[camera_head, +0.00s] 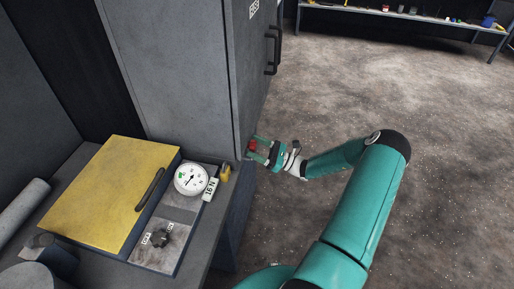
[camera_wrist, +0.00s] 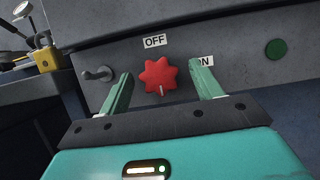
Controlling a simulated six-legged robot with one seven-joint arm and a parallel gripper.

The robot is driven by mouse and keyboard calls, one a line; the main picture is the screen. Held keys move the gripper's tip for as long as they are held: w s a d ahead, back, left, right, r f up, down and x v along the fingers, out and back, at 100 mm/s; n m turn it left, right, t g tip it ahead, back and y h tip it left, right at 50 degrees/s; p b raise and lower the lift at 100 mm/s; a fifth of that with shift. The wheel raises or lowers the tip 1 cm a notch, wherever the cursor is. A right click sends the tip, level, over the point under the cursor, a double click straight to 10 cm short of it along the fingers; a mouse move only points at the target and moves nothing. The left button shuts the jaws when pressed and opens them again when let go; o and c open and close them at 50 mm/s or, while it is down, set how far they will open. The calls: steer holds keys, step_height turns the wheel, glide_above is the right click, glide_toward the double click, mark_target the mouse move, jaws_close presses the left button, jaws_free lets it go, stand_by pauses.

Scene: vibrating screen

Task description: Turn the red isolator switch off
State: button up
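The red isolator switch (camera_wrist: 158,74) is a lobed knob on a grey panel, in the middle of the wrist view. A short white mark shows at its lower edge. An OFF label (camera_wrist: 155,41) sits above it, and an ON label (camera_wrist: 206,61) to its right is partly hidden by my right finger. My gripper (camera_wrist: 163,79) is open, with one finger on each side of the knob and a visible gap on both sides. In the head view the red switch (camera_head: 252,145) shows small between the fingers of my gripper (camera_head: 256,149) at the cabinet's lower corner.
A metal toggle (camera_wrist: 97,74) is left of the knob and a green button (camera_wrist: 276,49) is at the right. A tall grey cabinet (camera_head: 175,70) stands above. A yellow lid (camera_head: 105,190), a gauge (camera_head: 190,179) and a padlock (camera_head: 225,173) are left. Open floor lies right.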

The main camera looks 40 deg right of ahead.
steer(key=v, duration=1.4)
stand_by(0.4)
